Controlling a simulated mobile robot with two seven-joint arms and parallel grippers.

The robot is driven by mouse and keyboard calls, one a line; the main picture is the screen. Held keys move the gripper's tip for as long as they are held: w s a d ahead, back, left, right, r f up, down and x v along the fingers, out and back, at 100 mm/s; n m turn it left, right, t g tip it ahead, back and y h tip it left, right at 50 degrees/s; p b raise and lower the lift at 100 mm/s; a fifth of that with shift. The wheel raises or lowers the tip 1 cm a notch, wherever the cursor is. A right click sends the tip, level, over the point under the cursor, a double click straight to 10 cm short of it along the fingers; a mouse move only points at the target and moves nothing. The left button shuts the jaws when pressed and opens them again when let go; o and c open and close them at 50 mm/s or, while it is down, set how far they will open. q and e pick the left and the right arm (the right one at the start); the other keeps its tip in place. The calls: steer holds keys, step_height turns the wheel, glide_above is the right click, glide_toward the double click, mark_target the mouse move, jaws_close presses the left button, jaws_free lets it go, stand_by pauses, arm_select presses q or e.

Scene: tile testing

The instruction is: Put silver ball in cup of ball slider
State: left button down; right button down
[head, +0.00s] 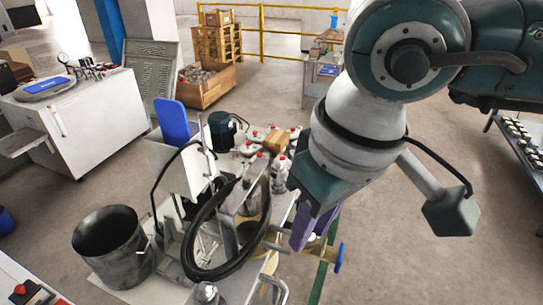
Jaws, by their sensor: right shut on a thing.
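My right gripper (302,236) comes down from the upper right over the right side of a test machine (172,170). Its purple fingers point down next to the machine's metal frame. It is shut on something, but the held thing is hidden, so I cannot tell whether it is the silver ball. I cannot make out the ball slider or its cup; my arm and the machine's parts cover much of that area. My left gripper is not in view.
A black hose loop (187,250) stands up at the front of the machine, close left of my gripper. A dark metal bucket (108,250) is at the left. A white cabinet (95,125) and wooden crates (207,88) stand behind. Open floor (420,270) lies to the right.

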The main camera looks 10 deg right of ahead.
stand_by(0.3)
steer(key=c, duration=0.6)
jaws_free()
steer(key=shift+o, duration=0.2)
